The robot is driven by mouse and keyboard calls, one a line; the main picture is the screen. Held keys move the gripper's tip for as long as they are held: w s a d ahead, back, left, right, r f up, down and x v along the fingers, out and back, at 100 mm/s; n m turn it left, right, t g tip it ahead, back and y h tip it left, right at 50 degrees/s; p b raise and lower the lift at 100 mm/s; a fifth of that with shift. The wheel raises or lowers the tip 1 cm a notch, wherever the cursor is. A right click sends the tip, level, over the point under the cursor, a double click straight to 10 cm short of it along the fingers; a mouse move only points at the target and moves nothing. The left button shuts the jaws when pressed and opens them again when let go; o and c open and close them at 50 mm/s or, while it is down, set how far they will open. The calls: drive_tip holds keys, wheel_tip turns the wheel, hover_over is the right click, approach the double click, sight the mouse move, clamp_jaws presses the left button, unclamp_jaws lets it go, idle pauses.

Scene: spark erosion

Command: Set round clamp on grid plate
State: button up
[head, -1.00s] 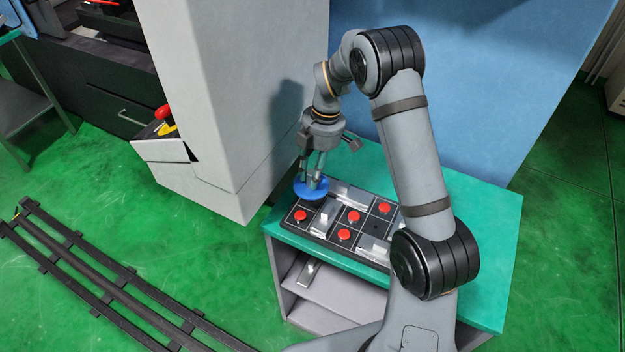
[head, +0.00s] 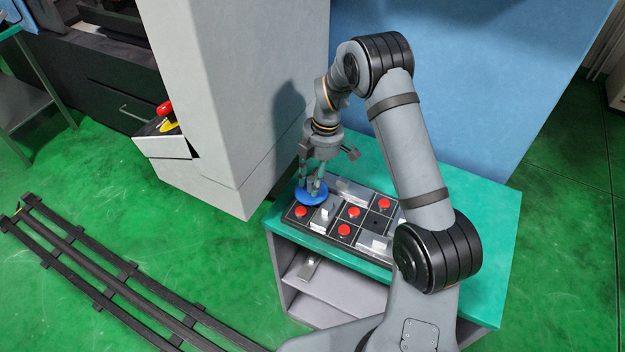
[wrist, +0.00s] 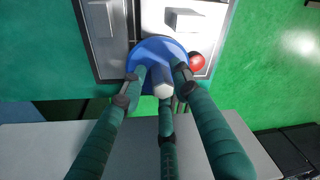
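The round clamp is a blue disc (head: 311,196) with a pale central stem. My gripper (head: 313,185) has its fingers closed around that stem, above the disc. The disc is over the back-left end of the dark grid plate (head: 334,233), about level; I cannot tell whether it touches the plate. In the wrist view the blue disc (wrist: 153,49) overlaps the edge of the plate (wrist: 111,66), and the green fingers (wrist: 160,84) converge on the pale stem. The plate cell under the disc is hidden.
The plate carries several red round pieces (head: 355,212) and grey metal blocks (head: 344,189). It lies on a teal-topped table (head: 480,222) with an open shelf below. A tall grey cabinet (head: 240,100) stands close behind on the left. The table's right side is clear.

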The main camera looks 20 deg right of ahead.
drive_tip(key=shift+o, duration=1.2)
drive_tip(key=shift+r, duration=0.25)
drive_tip(key=shift+w+r, duration=0.1)
drive_tip(key=shift+r, duration=0.15)
wheel_tip(320, 180, up, 11)
drive_tip(key=d+b, duration=0.1)
drive_tip(key=d, duration=0.1)
drive_tip(key=shift+r+b, duration=0.15)
drive_tip(key=shift+b, duration=0.25)
drive_tip(key=shift+w+d, duration=0.1)
drive_tip(key=shift+d, duration=0.05)
